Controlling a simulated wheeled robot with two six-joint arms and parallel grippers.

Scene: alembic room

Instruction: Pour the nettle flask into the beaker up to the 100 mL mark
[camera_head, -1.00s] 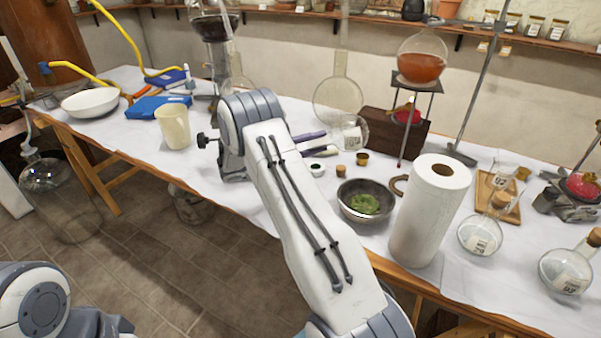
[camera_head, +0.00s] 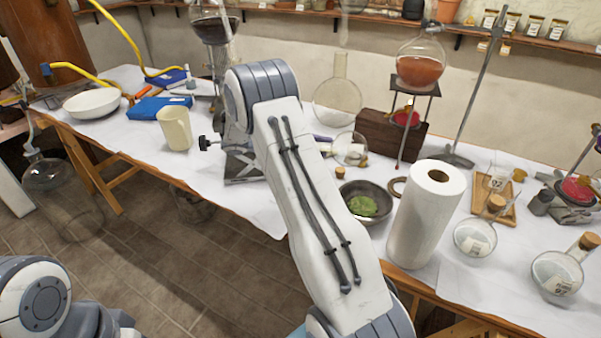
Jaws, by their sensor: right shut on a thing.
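My right arm crosses the middle of the view and hides most of my right gripper (camera_head: 327,147). That gripper is shut on a clear glass flask (camera_head: 350,149), which shows tilted at the arm's right side above the table. Its label and contents are too small to read, so I cannot tell whether it is the nettle flask. Two corked, labelled flasks (camera_head: 475,238) (camera_head: 557,272) stand at the right. A clear glass vessel (camera_head: 497,181), perhaps the beaker, is at the wooden tray; its marks cannot be read. My left gripper is out of view.
A paper towel roll (camera_head: 426,215) stands beside a dark bowl (camera_head: 349,189) of green matter. A stand holds a flask of orange liquid (camera_head: 420,69) behind. A cream jug (camera_head: 174,129) and white bowl (camera_head: 91,103) are at the left.

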